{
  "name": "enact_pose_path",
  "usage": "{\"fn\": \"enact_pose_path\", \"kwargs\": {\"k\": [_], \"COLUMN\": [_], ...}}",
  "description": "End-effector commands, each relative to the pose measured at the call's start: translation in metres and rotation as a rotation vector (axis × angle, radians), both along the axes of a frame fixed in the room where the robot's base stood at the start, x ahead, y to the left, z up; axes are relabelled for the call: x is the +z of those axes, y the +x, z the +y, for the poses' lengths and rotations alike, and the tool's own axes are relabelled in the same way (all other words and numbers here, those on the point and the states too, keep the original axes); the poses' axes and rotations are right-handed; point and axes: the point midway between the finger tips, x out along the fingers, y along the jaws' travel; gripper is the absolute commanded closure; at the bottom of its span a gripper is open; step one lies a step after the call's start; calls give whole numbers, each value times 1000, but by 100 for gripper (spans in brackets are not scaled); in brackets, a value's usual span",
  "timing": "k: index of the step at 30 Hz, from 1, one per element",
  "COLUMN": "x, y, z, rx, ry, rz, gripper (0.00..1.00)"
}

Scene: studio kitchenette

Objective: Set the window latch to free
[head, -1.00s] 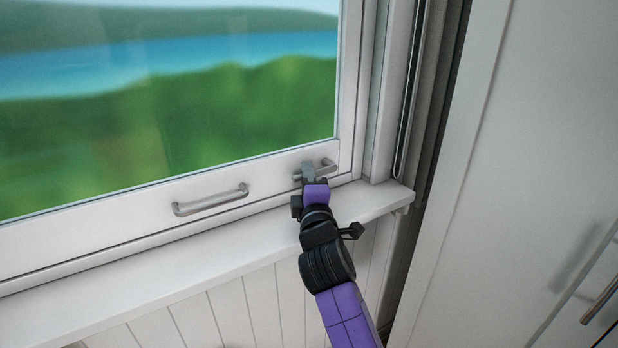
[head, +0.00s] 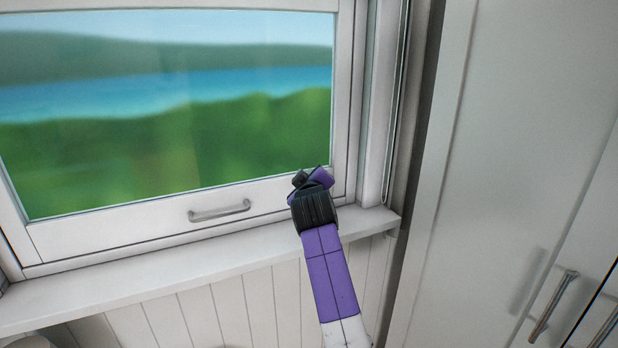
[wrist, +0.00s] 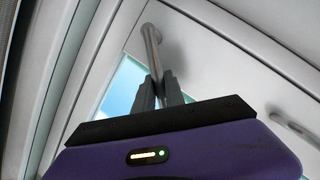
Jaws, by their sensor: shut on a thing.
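The window latch (wrist: 151,42) is a slim grey metal lever on the white window frame, seen in the wrist view. Its lower end runs down between the two dark fingers of my gripper (wrist: 158,84), which are shut on it. The far end of the lever, by its mount, stays visible above the fingers. In the head view my purple and black gripper (head: 315,178) is at the lower right corner of the window sash (head: 120,222), and my arm hides the latch there.
A grey pull handle (head: 219,211) is on the sash's lower rail, left of my arm; it also shows in the wrist view (wrist: 296,129). The white sill (head: 150,280) runs below. A tall white cupboard (head: 500,130) stands at the right.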

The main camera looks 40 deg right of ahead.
Motion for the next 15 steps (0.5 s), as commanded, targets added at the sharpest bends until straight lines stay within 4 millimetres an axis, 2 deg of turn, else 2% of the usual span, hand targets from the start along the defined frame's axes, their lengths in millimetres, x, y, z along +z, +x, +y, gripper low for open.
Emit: {"fn": "enact_pose_path", "kwargs": {"k": [1, 15], "x": [11, 23], "y": [0, -7], "z": [-3, -31], "rx": [0, -2], "ry": [45, 471], "rz": [-10, -95], "gripper": [100, 100]}}
